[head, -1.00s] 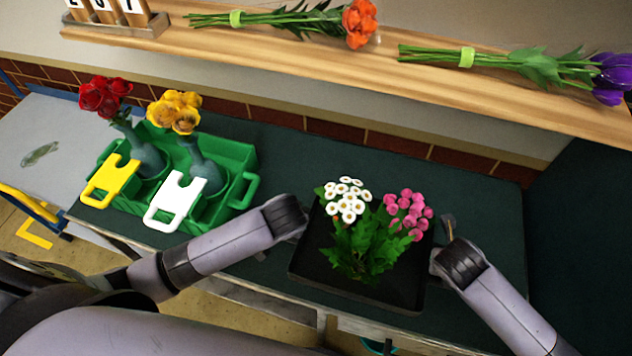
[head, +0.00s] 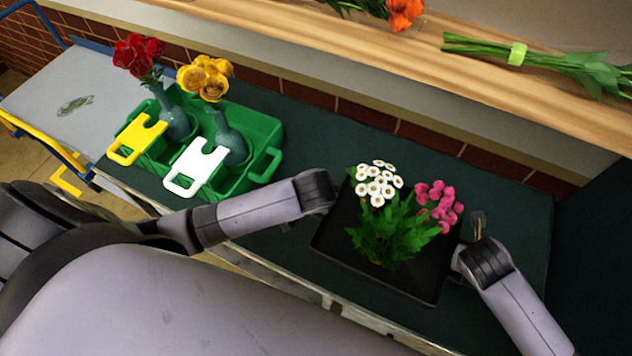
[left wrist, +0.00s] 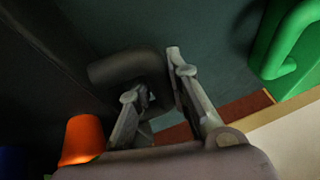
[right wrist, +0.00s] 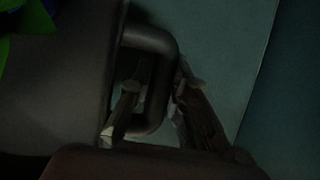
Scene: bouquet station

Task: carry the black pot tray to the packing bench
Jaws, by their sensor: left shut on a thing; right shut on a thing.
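The black pot tray (head: 408,283) is in the lower right middle of the head view, over the dark green bench top. It holds white daisy-like flowers (head: 377,183) and pink flowers (head: 437,205) with green leaves; their pots are hidden by the leaves. My left gripper (left wrist: 160,85) is shut on the tray's dark loop handle (left wrist: 130,66) at its left side. My right gripper (right wrist: 155,88) is shut on the opposite handle (right wrist: 150,40) at its right side. I cannot tell whether the tray touches the bench.
A green crate (head: 262,178) with two vases of red (head: 138,54) and yellow flowers (head: 205,78) stands left on the bench (head: 310,120). Yellow (head: 137,140) and white tags (head: 195,168) are at its front. A wooden shelf (head: 400,62) with bouquets runs behind. A grey-topped cart (head: 70,85) stands far left.

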